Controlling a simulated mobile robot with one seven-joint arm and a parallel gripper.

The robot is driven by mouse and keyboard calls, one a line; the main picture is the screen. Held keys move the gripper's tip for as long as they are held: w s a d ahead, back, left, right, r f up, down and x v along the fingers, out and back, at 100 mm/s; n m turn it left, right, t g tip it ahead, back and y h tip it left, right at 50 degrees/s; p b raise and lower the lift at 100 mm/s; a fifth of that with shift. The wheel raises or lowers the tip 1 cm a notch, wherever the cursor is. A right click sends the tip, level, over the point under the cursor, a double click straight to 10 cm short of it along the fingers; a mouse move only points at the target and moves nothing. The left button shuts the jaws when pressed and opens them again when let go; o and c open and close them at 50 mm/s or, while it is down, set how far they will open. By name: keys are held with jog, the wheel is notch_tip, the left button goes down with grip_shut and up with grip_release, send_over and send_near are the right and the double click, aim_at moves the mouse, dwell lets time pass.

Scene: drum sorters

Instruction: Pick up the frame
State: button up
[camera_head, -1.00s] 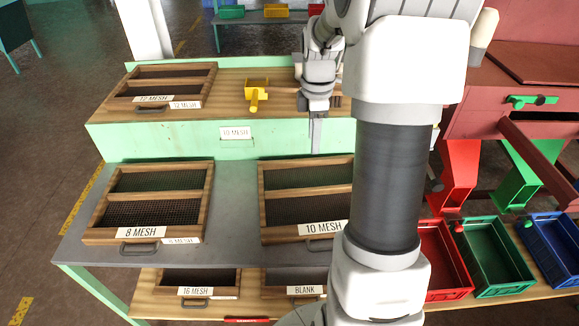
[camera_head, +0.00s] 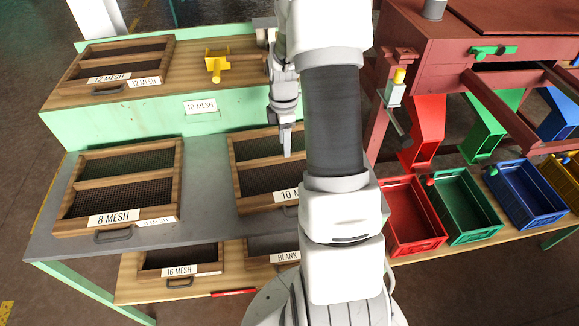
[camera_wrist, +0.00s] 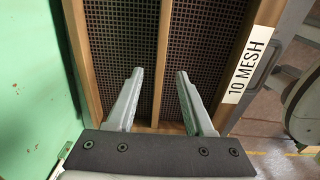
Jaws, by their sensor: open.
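Several wooden mesh frames are in view; the task does not say which one. The 10 MESH frame (camera_head: 243,190) lies on the grey middle shelf, partly hidden behind my arm. My gripper (camera_head: 286,153) is over this frame in the head view. In the wrist view my gripper (camera_wrist: 158,74) is open and empty, its two fingers apart above the mesh of the 10 MESH frame (camera_wrist: 163,45). I cannot tell how high above it they are. The 8 MESH frame (camera_head: 122,183) lies to the left on the same shelf.
The 12 MESH frame (camera_head: 120,63) and a yellow scoop (camera_head: 216,66) sit on the upper shelf. Lower down are the 16 MESH frame (camera_head: 180,262) and BLANK frame (camera_head: 286,258). Red (camera_head: 412,247), green (camera_head: 470,237) and blue (camera_head: 545,214) crates stand right, near a dark red machine (camera_head: 450,40).

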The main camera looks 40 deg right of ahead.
aim_at(290, 166)
notch_tip(290, 166, down, 5)
jog(key=shift+d+r, duration=0.1)
jog(key=shift+r, duration=0.05)
grip_shut()
dwell(1.4)
